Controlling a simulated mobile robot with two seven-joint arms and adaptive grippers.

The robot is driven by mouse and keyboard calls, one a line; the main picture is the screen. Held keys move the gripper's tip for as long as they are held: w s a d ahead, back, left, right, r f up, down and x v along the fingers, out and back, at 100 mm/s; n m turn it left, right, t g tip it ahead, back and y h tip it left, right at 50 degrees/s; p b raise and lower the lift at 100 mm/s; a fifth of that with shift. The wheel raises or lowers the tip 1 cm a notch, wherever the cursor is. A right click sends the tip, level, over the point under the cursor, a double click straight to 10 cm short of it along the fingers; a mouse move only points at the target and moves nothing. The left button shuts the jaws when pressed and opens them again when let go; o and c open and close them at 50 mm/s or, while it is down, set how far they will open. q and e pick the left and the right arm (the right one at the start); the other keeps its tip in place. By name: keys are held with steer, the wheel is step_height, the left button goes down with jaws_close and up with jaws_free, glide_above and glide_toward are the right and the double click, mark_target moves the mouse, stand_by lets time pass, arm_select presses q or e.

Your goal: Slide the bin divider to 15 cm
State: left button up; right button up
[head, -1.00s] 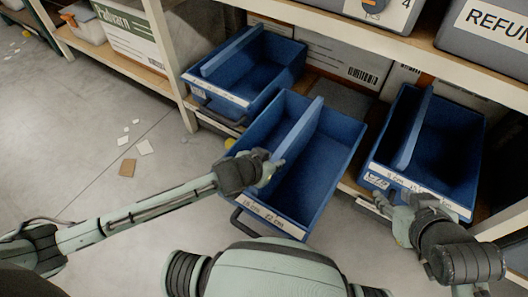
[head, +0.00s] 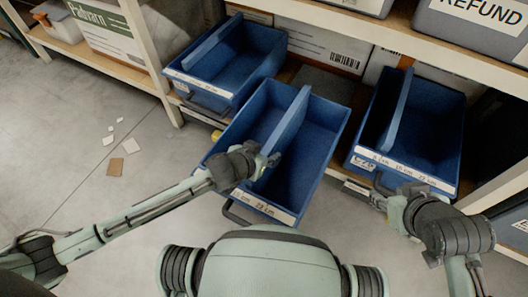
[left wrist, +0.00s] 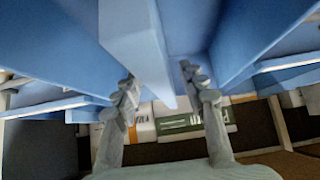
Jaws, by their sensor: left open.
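The middle blue bin (head: 312,158) is pulled out, and its front strip carries cm marks, partly hidden by my left gripper. Its blue divider (head: 288,127) runs front to back. My left gripper (head: 268,163) is open at the divider's front end. In the left wrist view, the divider (left wrist: 138,45) reaches between the spread fingertips of the left gripper (left wrist: 168,92). The left finger looks close to it; contact is unclear. My right gripper (head: 378,195) is by the front of the right blue bin (head: 440,125); its finger state is unclear.
Another blue bin (head: 250,62) with a divider sits back left. The right bin also has a divider (head: 397,112). A shelf post (head: 150,62) stands at left, and grey bins (head: 470,30) are above. Paper scraps (head: 116,167) lie on otherwise open floor.

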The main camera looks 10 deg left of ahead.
arm_select(q)
steer(key=v, duration=1.2)
steer(key=s+a+f+n+g+y+p, duration=0.1)
steer(key=s+a+f, duration=0.3)
steer(key=a, duration=0.5)
steer(key=s+a+f+n+g+y+p, duration=0.1)
steer(key=s+a+f+g+y+p, duration=0.2)
steer(key=a, duration=0.7)
steer(key=s+f+g+p, duration=0.1)
steer(key=s+f, duration=0.1)
steer(key=s, duration=0.1)
steer(key=shift+f+n+y+p, duration=0.15)
steer(key=shift+n+y+p, duration=0.2)
steer(key=shift+n+y, duration=0.05)
arm_select(e)
steer(key=s+d+f+g, duration=0.1)
steer(key=d+f+g, duration=0.1)
steer(key=f, duration=0.3)
steer(key=s+d+f+g, duration=0.2)
steer(key=f, duration=0.4)
steer(key=shift+s+f+m+h, duration=0.3)
